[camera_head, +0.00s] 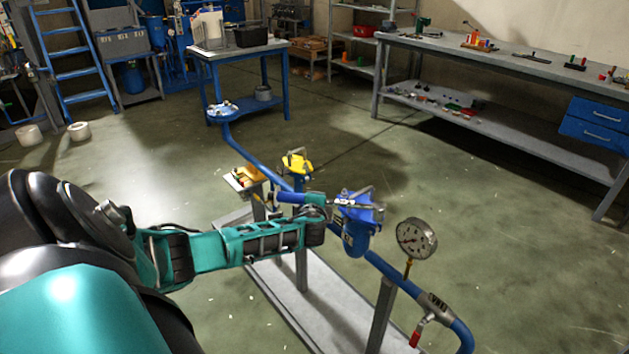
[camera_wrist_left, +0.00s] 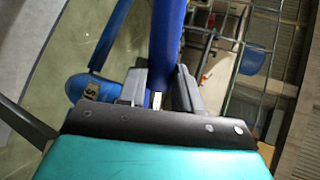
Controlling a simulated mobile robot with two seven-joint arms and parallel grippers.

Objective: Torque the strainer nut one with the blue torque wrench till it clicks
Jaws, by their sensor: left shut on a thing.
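The blue torque wrench (camera_head: 290,197) lies nearly level, its blue handle to the left and its silver shaft reaching right over the top of the blue strainer (camera_head: 356,240). My left gripper (camera_head: 316,213) is shut on the wrench, beside the strainer. In the left wrist view the blue handle (camera_wrist_left: 168,35) stands between the two fingers of the gripper (camera_wrist_left: 160,90). The strainer's lid has metal clamp parts on top. The strainer nuts are too small to tell apart, and whether the wrench head sits on one is not clear. My right gripper is out of view.
A blue pipe (camera_head: 257,165) runs through the strainer, with a pressure gauge (camera_head: 416,238) and red-handled valve (camera_head: 418,333) at right. A yellow-topped part (camera_head: 298,163) stands behind. A long workbench (camera_head: 500,56) and blue table (camera_head: 240,50) are farther back. Floor between is clear.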

